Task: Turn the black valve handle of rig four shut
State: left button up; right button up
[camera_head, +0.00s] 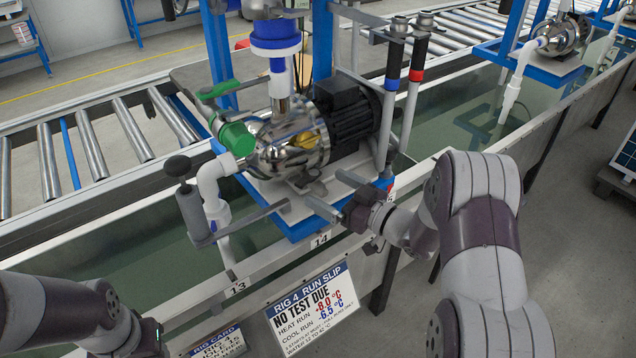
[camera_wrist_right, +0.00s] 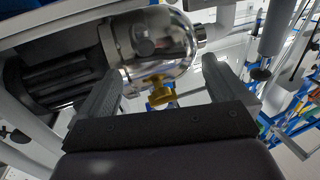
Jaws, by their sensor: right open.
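The rig four pump (camera_head: 290,150) has a chrome head and black motor. A dark, blackish handle end (camera_head: 178,167) stands on a grey cylinder at the pump's front left; I cannot tell for certain that it is the valve handle. My right gripper (camera_head: 322,187) is open at the front right of the pump base, apart from that dark end. In the right wrist view its two fingers (camera_wrist_right: 160,92) are spread with nothing held; the chrome pump head (camera_wrist_right: 158,45) and a yellow fitting (camera_wrist_right: 158,92) show beyond them. Only part of my left arm shows, at lower left.
A green handle (camera_head: 218,89) and green cap (camera_head: 237,138) are on the pump's left side. Upright pipes (camera_head: 390,100) with blue and red bands stand behind my right gripper. The rig four run slip (camera_head: 313,308) hangs on the trough front. A water trough (camera_head: 120,250) runs below.

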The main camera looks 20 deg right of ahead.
aim_at(312, 181)
jog(key=x, duration=0.4)
jog(key=shift+c, duration=0.3)
jog(key=c, duration=1)
jog(key=shift+a+r+m+t+h, duration=0.15)
jog(key=shift+a+m+t+h, duration=0.2)
jog(key=shift+m+h, duration=0.3)
jog(key=shift+w+m+t+h, duration=0.15)
jog(key=shift+m+t+h, duration=0.7)
jog(key=shift+h, duration=0.8)
